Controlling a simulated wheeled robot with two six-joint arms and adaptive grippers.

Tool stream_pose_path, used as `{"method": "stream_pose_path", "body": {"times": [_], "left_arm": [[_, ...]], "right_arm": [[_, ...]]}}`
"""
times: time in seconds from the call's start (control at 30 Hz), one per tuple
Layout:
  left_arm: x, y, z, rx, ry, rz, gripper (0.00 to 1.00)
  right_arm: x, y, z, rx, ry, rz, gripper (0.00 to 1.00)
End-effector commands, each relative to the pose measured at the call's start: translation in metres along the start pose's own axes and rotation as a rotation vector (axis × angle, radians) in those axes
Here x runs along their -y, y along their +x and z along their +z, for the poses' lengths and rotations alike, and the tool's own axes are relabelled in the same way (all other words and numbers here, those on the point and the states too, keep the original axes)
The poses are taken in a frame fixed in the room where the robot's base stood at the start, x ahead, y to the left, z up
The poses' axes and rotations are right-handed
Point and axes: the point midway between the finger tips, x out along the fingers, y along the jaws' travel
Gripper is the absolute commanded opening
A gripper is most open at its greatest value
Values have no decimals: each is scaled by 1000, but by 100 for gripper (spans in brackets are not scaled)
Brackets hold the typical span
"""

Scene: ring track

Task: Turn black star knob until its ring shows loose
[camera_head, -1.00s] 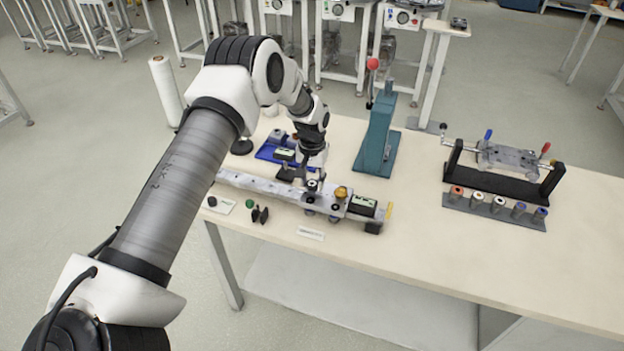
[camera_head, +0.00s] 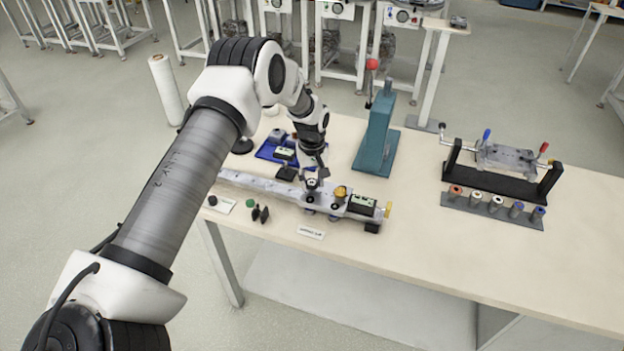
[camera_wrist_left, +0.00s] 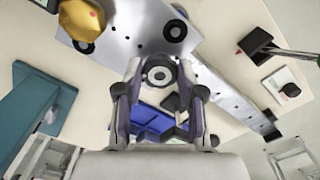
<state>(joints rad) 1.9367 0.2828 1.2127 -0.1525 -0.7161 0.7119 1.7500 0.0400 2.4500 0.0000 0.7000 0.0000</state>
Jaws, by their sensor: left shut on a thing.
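My left gripper (camera_head: 314,181) points down over the silver rail (camera_head: 250,183) on the table. It is shut on the black star knob, whose round top (camera_wrist_left: 159,73) shows between the fingertips in the left wrist view. That top has a pale grey ring around a dark centre. The fingers hide the knob's sides, and I cannot tell the state of its ring. My right gripper is not in view.
A yellow knob (camera_head: 341,192) and a box with a green display (camera_head: 363,204) sit right of the gripper. A teal press (camera_head: 378,135) stands behind. Small black parts (camera_head: 261,214) and a white label (camera_head: 311,233) lie in front. The table's right front is clear.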

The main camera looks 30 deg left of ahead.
Motion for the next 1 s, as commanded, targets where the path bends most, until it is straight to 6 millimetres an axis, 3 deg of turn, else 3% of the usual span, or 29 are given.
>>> {"method": "stream_pose_path", "body": {"times": [0.37, 0.4, 0.43, 0.77, 0.87, 1.0], "left_arm": [[2, 4, 2, 7, -4, -7, 3], [2, 4, 2, 7, -3, -6, 52], [2, 4, 2, 7, -3, -6, 63], [1, 0, 1, 2, -3, -2, 64], [0, -10, 0, 1, -3, 0, 64], [0, -40, -1, 0, -4, 2, 64]], "right_arm": [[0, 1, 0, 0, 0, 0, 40], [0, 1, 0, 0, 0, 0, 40], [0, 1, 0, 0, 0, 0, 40], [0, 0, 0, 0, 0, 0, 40], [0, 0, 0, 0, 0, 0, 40], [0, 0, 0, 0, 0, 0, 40]]}}
